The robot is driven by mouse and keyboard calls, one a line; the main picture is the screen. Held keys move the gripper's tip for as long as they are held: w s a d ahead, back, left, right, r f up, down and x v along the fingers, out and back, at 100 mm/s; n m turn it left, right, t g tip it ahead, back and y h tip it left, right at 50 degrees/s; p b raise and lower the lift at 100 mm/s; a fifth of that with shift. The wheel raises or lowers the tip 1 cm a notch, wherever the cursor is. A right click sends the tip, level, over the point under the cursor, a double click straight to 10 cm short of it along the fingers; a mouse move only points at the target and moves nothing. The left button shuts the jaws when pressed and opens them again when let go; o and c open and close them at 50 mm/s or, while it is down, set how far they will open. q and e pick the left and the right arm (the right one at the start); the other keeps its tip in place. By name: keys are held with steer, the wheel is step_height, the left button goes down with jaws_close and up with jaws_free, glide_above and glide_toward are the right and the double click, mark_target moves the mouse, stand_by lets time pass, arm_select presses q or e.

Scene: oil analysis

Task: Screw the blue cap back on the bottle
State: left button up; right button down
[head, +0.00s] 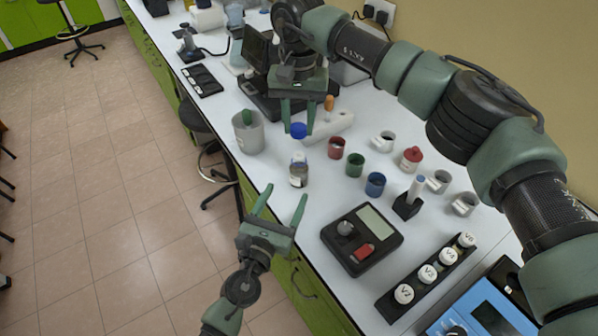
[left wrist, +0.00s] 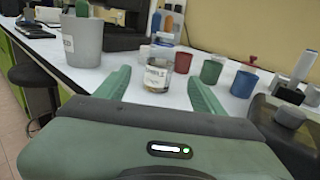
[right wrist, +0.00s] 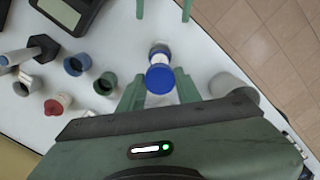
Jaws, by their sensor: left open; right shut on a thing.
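The bottle (head: 298,178) is small and clear with a white label and stands upright and uncapped-looking near the table's front edge. It also shows in the left wrist view (left wrist: 158,74). My right gripper (head: 298,128) points down and is shut on the blue cap (head: 299,131), held above the table, apart from the bottle. In the right wrist view the blue cap (right wrist: 160,78) partly overlaps the bottle (right wrist: 159,52). My left gripper (head: 283,204) is open and empty, its fingers pointing toward the bottle from the front edge. The bottle appears between these fingers in the left wrist view.
A grey beaker (head: 248,134) stands left of the bottle. Red (head: 336,148), green (head: 355,164) and blue (head: 375,184) cups stand to its right. A black scale (head: 362,240) and a rack of white-capped vials (head: 428,276) lie nearer the front right.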

mark_target(296, 175)
arm_select(q)
steer(key=x, duration=1)
steer(key=shift+w+d, duration=0.15)
steer(key=shift+w, duration=0.15)
jaws_close()
